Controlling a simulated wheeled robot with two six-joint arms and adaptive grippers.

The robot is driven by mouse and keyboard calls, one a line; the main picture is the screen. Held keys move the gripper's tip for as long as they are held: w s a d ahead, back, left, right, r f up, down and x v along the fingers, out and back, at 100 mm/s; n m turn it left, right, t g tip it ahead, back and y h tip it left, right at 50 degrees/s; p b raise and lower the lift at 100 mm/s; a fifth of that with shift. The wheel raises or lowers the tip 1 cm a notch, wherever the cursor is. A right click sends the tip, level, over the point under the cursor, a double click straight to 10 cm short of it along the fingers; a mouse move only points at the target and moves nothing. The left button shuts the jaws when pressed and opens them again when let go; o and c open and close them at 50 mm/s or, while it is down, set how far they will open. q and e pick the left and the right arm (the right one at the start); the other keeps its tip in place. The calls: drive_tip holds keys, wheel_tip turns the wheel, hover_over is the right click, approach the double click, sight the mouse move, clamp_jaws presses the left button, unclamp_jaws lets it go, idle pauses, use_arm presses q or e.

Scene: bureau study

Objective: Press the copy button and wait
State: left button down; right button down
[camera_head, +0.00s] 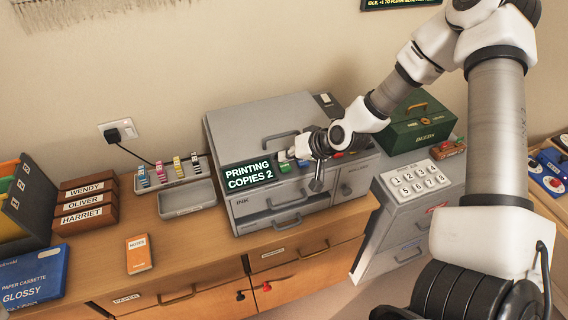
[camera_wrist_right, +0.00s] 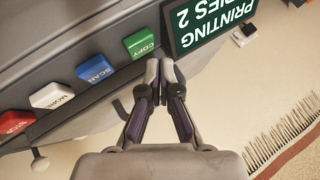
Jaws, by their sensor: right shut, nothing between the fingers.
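The grey copier (camera_head: 250,115) stands on the wooden bureau. Its dark display (camera_head: 249,175) reads "PRINTING COPIES 2". The green COPY button (camera_wrist_right: 139,45) is at the end of the button row beside the display; it also shows in the head view (camera_head: 285,168). My right gripper (camera_head: 284,157) is shut and empty, its tips close to the COPY button. In the right wrist view, the fingertips (camera_wrist_right: 160,72) lie just beside the button; I cannot tell whether they touch it. My left gripper is not in view.
The blue SCAN (camera_wrist_right: 95,68), white MODE (camera_wrist_right: 51,95) and red STOP (camera_wrist_right: 14,121) buttons continue the row. Left are an ink tray (camera_head: 187,198), an orange notes pad (camera_head: 138,254) and named boxes (camera_head: 88,203). A numbered cabinet (camera_head: 412,185) and green box (camera_head: 420,128) stand right.

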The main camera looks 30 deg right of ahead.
sight(287, 166)
wheel_tip(287, 166, up, 6)
drive_tip(key=p, duration=0.5)
idle(0.5)
drive_tip(key=s+a+f+n+g+h, duration=0.2)
drive_tip(key=s+a+f+g, duration=0.2)
drive_tip(key=s+f, duration=0.75)
drive_tip(key=s+a+f+n+g+h, duration=0.15)
drive_tip(key=s+a+f+g, duration=0.3)
drive_tip(key=s+f, duration=0.65)
drive_tip(key=s+f+b, duration=0.5)
drive_tip(key=f+b, duration=0.1)
drive_tip(key=b, duration=0.2)
drive_tip(key=shift+s+a+f+n, duration=0.15)
drive_tip(key=shift+f+n, duration=0.1)
drive_tip(key=shift+n, duration=0.1)
